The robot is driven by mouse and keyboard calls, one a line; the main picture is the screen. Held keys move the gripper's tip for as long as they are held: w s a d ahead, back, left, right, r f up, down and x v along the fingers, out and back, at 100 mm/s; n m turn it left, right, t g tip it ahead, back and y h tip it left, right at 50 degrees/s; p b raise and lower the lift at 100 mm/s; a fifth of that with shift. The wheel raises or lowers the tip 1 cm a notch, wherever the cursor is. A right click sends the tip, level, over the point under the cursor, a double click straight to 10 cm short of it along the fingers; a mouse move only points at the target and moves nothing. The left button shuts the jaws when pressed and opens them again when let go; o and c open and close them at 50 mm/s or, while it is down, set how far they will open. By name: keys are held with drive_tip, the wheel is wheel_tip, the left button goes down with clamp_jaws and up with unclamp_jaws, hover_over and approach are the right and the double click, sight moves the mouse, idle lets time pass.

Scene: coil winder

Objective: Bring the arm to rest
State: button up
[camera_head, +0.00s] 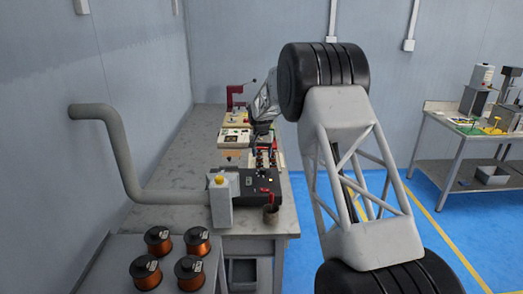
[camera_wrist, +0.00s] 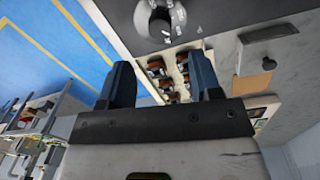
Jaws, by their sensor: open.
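My gripper (camera_wrist: 163,88) shows in the wrist view with its two dark blue fingers spread apart. It is open, and nothing is between the fingers. In the head view the gripper is small and partly hidden behind my arm, above the grey workbench (camera_head: 168,170). Several small brown and black parts (camera_wrist: 157,70) on a pale board lie beyond the fingertips in the wrist view. I cannot tell the exact gap between the fingertips and those parts.
A black machine (camera_head: 257,183) with a grey box and yellow button stands at the bench's near end. Copper wire spools (camera_head: 197,240) stand on a lower table. A bent grey pipe (camera_head: 120,145) runs along the left. A second table (camera_head: 450,150) stands at right; blue floor lies between.

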drive_tip(key=s+d+r+t, duration=0.1)
drive_tip(key=s+d+r, duration=0.3)
drive_tip(key=s+r, duration=0.5)
drive_tip(key=s+d+r+n, duration=0.1)
drive_tip(key=s+d+r, duration=0.3)
drive_tip(key=s, duration=1)
drive_tip(key=s+d+r+t, duration=0.1)
drive_tip(key=s+d+r, duration=0.2)
drive_tip(key=s+r, duration=0.65)
drive_tip(key=s+d+f, duration=0.1)
drive_tip(key=s+f, duration=0.1)
drive_tip(key=s, duration=1)
drive_tip(key=s+d+f, duration=0.2)
drive_tip(key=s, duration=1.1)
drive_tip(key=s+d+f+n, duration=0.1)
drive_tip(key=s+f, duration=0.1)
drive_tip(key=s, duration=1.1)
drive_tip(key=shift+s+d+f+t, duration=0.2)
drive_tip(key=shift+d+f+t, duration=0.1)
drive_tip(key=shift+f+t, duration=0.1)
